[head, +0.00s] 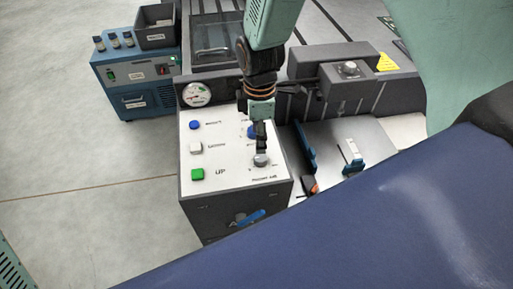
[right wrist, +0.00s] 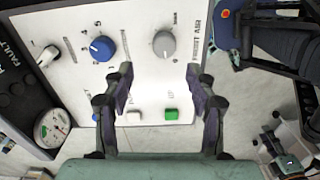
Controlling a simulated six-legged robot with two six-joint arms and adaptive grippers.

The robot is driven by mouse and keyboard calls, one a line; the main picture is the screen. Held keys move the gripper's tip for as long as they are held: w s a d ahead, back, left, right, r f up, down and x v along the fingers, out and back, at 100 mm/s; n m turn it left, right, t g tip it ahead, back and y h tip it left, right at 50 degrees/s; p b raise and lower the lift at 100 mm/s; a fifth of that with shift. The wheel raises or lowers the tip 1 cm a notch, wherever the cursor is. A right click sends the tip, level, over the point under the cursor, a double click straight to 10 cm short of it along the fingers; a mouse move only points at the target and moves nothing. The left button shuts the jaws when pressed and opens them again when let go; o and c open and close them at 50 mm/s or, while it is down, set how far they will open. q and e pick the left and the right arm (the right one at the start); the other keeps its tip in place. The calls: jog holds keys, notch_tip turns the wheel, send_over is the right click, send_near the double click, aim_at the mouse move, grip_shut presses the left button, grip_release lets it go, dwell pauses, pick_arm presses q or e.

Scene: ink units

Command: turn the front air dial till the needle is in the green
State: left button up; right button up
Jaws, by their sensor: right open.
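The front air dial (head: 261,160) is a grey knob on the near right corner of the white panel. It also shows in the right wrist view (right wrist: 164,44), beside its lettering. My right gripper (head: 261,146) comes down from above, with its fingertips close over this dial. In the right wrist view my right gripper (right wrist: 160,86) is open and empty, and the dial lies beyond the fingertips. The round gauge (head: 196,94) stands behind the panel and shows in the right wrist view (right wrist: 51,128). Its needle is too small to read. My left gripper is not in view.
A blue dial (right wrist: 102,48) sits beside the grey one. Blue (head: 195,125), white (head: 196,147) and green (head: 197,174) buttons line the panel's left side. A blue handle (head: 249,217) is on the front face. Blue brackets (head: 304,150) stand close on the right.

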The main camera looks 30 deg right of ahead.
aim_at(260, 156)
jog(key=f, duration=0.6)
jog(key=shift+s+d+f, duration=0.15)
jog(key=shift+s+f, duration=0.2)
jog(key=shift+s, duration=0.05)
jog(key=shift+w+f, duration=0.15)
jog(key=shift+f, duration=0.1)
jog(key=shift+s+r, duration=0.15)
jog(key=shift+s, duration=0.15)
jog(key=shift+c, duration=0.4)
jog(key=shift+w, duration=0.25)
jog(key=c, duration=1.1)
